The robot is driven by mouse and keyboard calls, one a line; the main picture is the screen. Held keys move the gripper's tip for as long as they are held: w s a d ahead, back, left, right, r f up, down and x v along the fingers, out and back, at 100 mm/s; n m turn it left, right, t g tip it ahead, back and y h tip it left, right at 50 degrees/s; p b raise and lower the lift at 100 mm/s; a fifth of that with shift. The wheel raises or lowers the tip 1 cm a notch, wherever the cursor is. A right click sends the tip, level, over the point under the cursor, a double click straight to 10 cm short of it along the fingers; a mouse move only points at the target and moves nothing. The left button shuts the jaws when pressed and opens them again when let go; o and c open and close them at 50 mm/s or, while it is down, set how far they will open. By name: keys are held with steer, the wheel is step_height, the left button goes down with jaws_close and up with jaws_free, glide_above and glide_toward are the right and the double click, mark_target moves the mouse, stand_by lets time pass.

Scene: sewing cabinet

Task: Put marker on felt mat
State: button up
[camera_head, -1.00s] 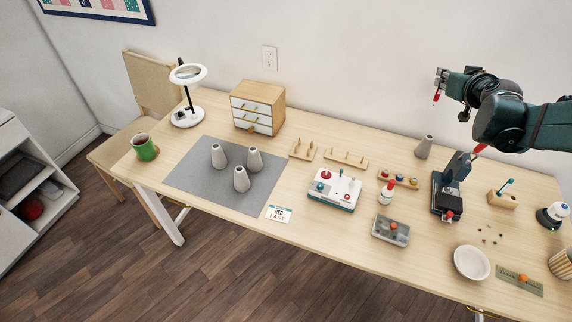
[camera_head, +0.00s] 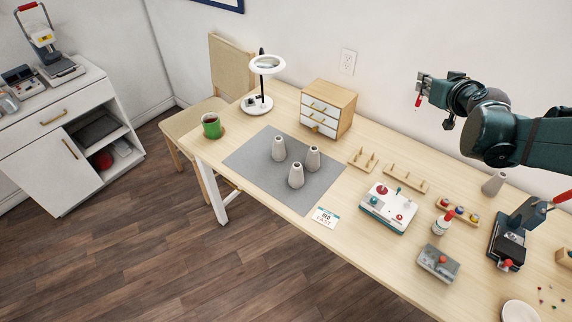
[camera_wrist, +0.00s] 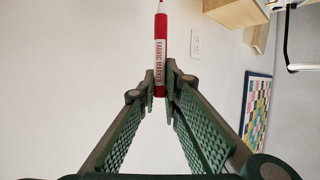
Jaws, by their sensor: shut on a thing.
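The red fabric marker (camera_wrist: 160,50) is between my gripper's fingertips in the wrist view, its label readable and its pale end pointing away. In the head view, my gripper (camera_head: 420,91) is raised near the wall, to the right of the drawer box, and shut on the marker (camera_head: 418,102), which shows as a small red piece. The grey felt mat (camera_head: 240,160) lies flat on the table, well to the left of my gripper. Three grey cones (camera_head: 279,148) stand upright on the mat.
A small drawer box (camera_head: 328,108) and a ring lamp (camera_head: 257,103) stand behind the mat. Bare mat shows around the cones.

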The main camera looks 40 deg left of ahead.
steer(key=s+a+n+g+y, duration=0.2)
steer(key=s+a+n+g, duration=0.2)
steer(key=s+a, duration=1.6)
steer(key=s+a+n+g+y, duration=0.3)
steer(key=s+a, duration=1.3)
steer(key=a, duration=0.7)
step_height(320, 180, down, 18)
steer(key=shift+s+a, duration=0.25)
steer(key=shift+a, duration=0.05)
step_height(320, 180, down, 6)
steer(key=b, duration=0.1)
steer(key=shift+f, duration=0.2)
steer(key=shift+f+b, duration=0.65)
steer(key=shift+f, duration=1.15)
